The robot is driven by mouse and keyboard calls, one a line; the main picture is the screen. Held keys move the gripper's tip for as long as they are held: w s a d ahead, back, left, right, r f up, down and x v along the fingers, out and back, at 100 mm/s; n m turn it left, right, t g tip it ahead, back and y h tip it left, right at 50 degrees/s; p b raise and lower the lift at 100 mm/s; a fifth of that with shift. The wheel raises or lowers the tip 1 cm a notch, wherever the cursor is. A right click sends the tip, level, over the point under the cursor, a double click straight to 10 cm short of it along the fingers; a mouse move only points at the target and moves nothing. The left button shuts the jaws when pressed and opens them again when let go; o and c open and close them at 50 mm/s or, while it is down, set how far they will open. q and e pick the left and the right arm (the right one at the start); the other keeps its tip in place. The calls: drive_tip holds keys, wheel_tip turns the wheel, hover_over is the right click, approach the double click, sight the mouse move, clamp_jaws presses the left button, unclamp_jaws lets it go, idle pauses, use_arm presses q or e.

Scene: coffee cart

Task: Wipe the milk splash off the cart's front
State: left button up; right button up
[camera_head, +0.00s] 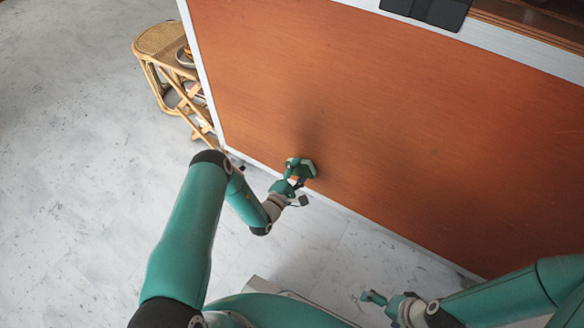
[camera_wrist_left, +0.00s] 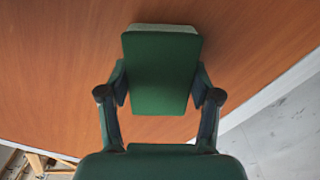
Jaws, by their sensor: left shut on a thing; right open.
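The cart's front (camera_head: 400,130) is a broad orange-brown wooden panel with a pale metal edge. My left gripper (camera_head: 296,176) is low at the panel's left part, shut on a green sponge (camera_head: 308,168). In the left wrist view the sponge (camera_wrist_left: 160,75) is a green block with a pale far edge, held between the two fingers, its far side at or very near the panel (camera_wrist_left: 60,60). I cannot tell if it touches. No white milk splash shows on the visible panel; the part behind the sponge is hidden. My right gripper (camera_head: 375,298) is open and empty, low and away from the panel.
A rattan stand (camera_head: 160,42) with dishes on its shelves is beside the cart's left edge. A black mat or tray (camera_head: 430,10) lies on the cart's top. The pale floor (camera_head: 70,150) is clear at the left.

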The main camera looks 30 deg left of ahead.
sight(286, 165)
use_arm(q)
drive_tip(key=shift+a, duration=1.15)
drive_tip(key=shift+w+a+f+b, duration=0.1)
drive_tip(key=shift+a+b, duration=0.35)
drive_tip(key=shift+a, duration=0.25)
drive_tip(key=shift+w+a+f+b, duration=0.1)
drive_tip(key=shift+a+b, duration=0.3)
drive_tip(key=shift+a, duration=0.3)
drive_tip(key=shift+a+r, duration=0.15)
drive_tip(key=shift+a, duration=0.3)
drive_tip(key=shift+r, duration=0.1)
drive_tip(key=shift+r+p, duration=0.85)
drive_tip(key=shift+r, duration=0.1)
drive_tip(key=shift+d+p, duration=0.7)
drive_tip(key=shift+d, duration=1.65)
drive_tip(key=shift+s+d+f+p, duration=0.15)
drive_tip(key=shift+d+p, duration=0.25)
drive_tip(key=shift+d, duration=0.8)
drive_tip(key=shift+s+d+r+p, duration=0.15)
drive_tip(key=shift+d+p, duration=0.3)
drive_tip(key=shift+d, duration=0.7)
drive_tip(key=shift+s+d+f+p, duration=0.15)
drive_tip(key=shift+d+p, duration=0.25)
drive_tip(key=shift+d, duration=0.8)
drive_tip(key=shift+w, duration=0.1)
drive_tip(key=shift+a, duration=0.1)
